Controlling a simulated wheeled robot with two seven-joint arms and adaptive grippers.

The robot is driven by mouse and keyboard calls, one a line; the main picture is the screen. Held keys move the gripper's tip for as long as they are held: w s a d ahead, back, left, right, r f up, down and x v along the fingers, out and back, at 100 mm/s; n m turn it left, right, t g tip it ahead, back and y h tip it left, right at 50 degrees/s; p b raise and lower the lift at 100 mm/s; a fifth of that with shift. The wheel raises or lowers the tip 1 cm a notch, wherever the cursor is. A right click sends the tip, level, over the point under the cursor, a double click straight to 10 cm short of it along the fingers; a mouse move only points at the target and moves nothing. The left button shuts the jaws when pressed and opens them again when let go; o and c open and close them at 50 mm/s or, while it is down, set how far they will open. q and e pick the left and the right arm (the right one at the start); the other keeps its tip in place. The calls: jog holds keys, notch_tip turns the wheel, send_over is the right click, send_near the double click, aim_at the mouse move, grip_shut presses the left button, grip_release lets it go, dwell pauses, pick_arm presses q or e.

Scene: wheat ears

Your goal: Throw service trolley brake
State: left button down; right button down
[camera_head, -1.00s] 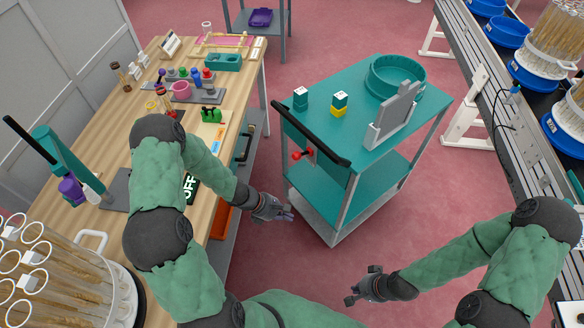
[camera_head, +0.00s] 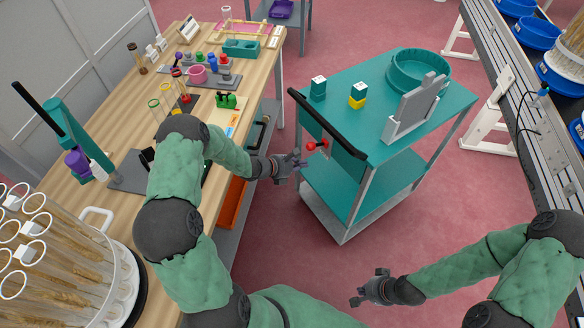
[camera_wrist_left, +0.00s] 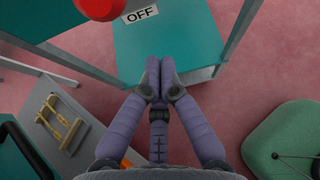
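The teal service trolley (camera_head: 430,106) stands right of the workbench, with a black push handle along its near-left edge. Its red brake lever (camera_head: 312,146) sticks out from the panel below that handle. In the left wrist view the red knob (camera_wrist_left: 99,7) is cut off by the top edge, beside a white "OFF" label (camera_wrist_left: 140,14). My left gripper (camera_head: 300,161) is just below and left of the lever, apart from it. Its fingertips (camera_wrist_left: 159,78) are together with nothing between them. My right gripper (camera_head: 366,287) is open and empty over the floor at the lower right.
Small cubes (camera_head: 357,96), a teal round tub (camera_head: 419,72) and a grey upright holder (camera_head: 414,108) stand on the trolley. The wooden workbench (camera_head: 120,98) lies close on the left, with an orange drawer (camera_head: 232,203) under it. Red floor is clear in front of the trolley.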

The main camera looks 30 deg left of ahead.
aim_at(316, 146)
pick_arm(q)
jog(key=r, duration=0.1)
jog(key=w+r, duration=0.2)
jog(key=shift+w+d, duration=0.1)
jog(key=shift+d, duration=0.15)
